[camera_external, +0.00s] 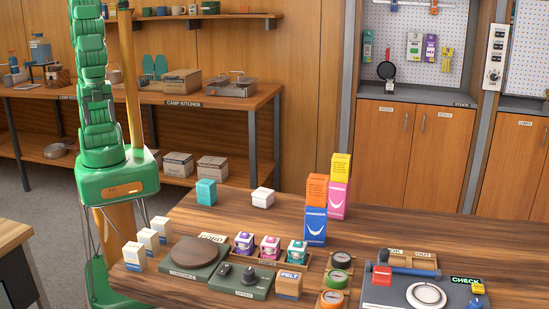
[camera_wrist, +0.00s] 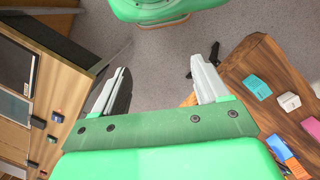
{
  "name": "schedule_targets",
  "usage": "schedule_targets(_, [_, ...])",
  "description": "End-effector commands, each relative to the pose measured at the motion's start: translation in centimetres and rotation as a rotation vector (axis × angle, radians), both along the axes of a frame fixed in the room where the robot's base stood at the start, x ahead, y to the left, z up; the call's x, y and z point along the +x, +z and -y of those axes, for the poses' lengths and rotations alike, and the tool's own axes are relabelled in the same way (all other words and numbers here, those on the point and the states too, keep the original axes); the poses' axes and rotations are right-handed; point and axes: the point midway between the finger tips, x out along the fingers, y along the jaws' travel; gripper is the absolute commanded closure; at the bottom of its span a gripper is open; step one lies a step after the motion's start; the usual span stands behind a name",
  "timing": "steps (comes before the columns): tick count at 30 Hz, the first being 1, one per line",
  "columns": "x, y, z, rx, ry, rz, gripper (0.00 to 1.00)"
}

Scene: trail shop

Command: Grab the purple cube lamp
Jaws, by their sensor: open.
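The purple cube lamp (camera_external: 244,243) looks like a small white-and-purple cube. It stands at the left end of a row of three small cubes in a low wooden tray (camera_external: 257,263) on the table. A pink cube (camera_external: 270,247) is in the middle and a teal cube (camera_external: 296,251) is at the right. My gripper (camera_wrist: 168,58) shows in the wrist view, with its two fingers wide apart and nothing between them, above the grey floor to the left of the table. The purple cube is not seen in the wrist view.
Left of the tray are a brown round plate (camera_external: 195,251) and several small white boxes (camera_external: 149,240). Behind are a teal box (camera_external: 206,192), a white box (camera_external: 262,198) and stacked tall boxes (camera_external: 316,226). Rings (camera_external: 332,298) stand right. The table's back left is mostly clear.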

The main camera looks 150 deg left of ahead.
Motion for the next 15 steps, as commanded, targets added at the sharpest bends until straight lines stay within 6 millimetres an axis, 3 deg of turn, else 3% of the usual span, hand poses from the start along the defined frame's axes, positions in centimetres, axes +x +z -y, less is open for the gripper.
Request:
schedule_targets(7, [2.2,-0.2,-0.4,-0.005,-0.082,0.009,0.26])
schedule_targets(15, [8.9,-0.6,-2.1,-0.01,-0.349,0.053,0.26])
